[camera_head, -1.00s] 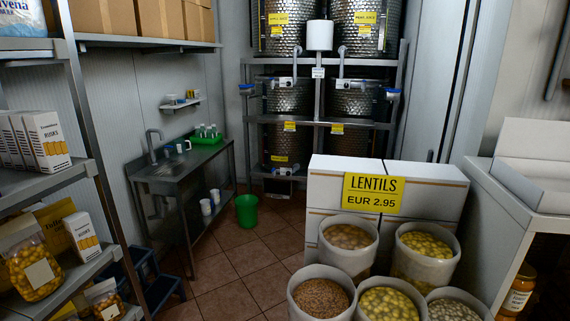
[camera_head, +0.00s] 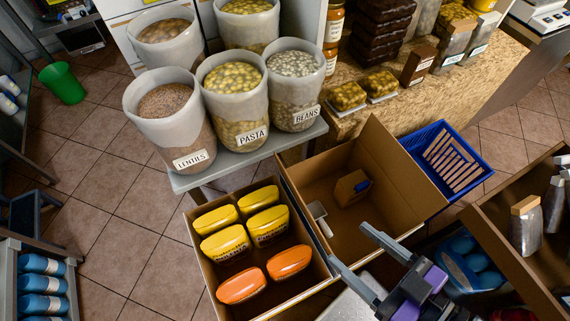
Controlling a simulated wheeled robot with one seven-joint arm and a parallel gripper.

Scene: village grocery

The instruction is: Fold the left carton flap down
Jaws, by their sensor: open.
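An open brown carton (camera_head: 325,176) stands at the centre of the picture. A large flap or side panel (camera_head: 402,182) stands up at its right and leans outward. I cannot clearly make out a separate flap on its left side. The arm hides part of the near edge.
A second carton (camera_head: 203,272) with yellow and orange packs stands close on the left. A blue crate (camera_head: 483,160) is on the right, and a carton with jars (camera_head: 516,262) at lower right. Bulk tubs (camera_head: 233,100) stand on a shelf behind.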

